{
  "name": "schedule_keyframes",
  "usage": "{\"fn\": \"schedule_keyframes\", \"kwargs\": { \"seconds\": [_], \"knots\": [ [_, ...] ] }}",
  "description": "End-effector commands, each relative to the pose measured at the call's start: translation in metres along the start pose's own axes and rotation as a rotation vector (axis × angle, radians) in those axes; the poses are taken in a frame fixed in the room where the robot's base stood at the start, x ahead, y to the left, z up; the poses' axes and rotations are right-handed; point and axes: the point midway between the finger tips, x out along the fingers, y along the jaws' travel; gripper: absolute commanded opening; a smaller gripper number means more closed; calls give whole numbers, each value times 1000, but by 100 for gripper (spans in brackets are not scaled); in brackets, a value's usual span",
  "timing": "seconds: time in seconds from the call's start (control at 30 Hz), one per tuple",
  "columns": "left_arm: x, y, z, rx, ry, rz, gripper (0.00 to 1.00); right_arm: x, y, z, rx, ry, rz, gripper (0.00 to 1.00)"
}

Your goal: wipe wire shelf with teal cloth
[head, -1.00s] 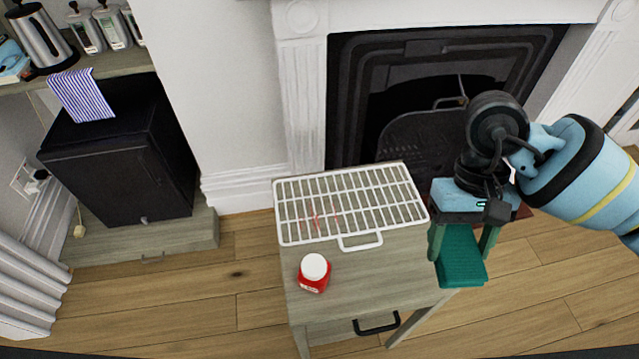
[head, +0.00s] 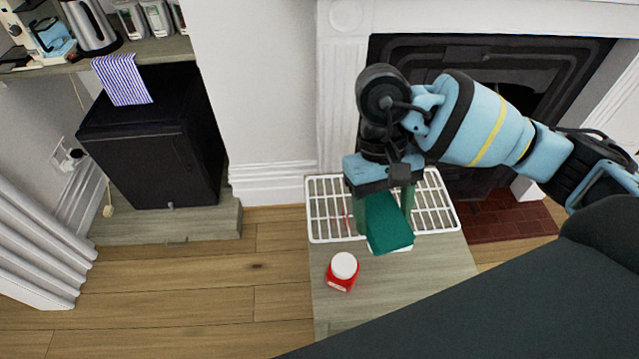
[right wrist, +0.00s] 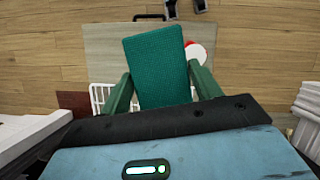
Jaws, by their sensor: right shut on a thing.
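The white wire shelf (head: 327,216) lies flat on a small grey wooden table (head: 405,284) in front of the fireplace. Thin red marks (head: 347,222) show on its left half. My right gripper (head: 388,228) is shut on the teal cloth (head: 392,238) and holds it over the middle and front edge of the wire shelf. I cannot tell if the cloth touches the shelf. In the right wrist view the cloth (right wrist: 157,65) sits between the two green fingers, with part of the white shelf (right wrist: 100,97) behind. My left gripper is out of view.
A red jar with a white lid (head: 342,271) stands on the table just in front of the shelf, close to the cloth. The fireplace (head: 480,60) is behind. A black mini fridge (head: 155,150) stands at left. A dark surface (head: 480,310) covers the lower right.

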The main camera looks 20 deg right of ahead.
Motion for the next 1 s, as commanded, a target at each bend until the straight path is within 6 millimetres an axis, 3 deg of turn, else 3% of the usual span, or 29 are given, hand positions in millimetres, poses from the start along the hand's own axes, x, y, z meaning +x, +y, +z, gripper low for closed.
{"fn": "schedule_keyframes", "kwargs": {
  "seconds": [0.03,0.17,0.27,0.43,0.6,0.8,1.0],
  "knots": [
    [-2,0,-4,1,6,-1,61,-1,-4,-4,42,-2,-20,45],
    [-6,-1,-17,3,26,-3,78,-3,-20,-26,270,-2,-117,45],
    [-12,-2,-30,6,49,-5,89,-4,-34,-51,537,-3,-229,45],
    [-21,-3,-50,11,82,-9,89,-2,-47,-94,1010,-2,-427,45],
    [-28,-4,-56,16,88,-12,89,7,-47,-127,1383,0,-580,45],
    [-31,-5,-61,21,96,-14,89,18,-42,-145,1613,0,-672,45],
    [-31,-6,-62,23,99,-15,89,22,-40,-149,1660,0,-689,45]
  ]
}}
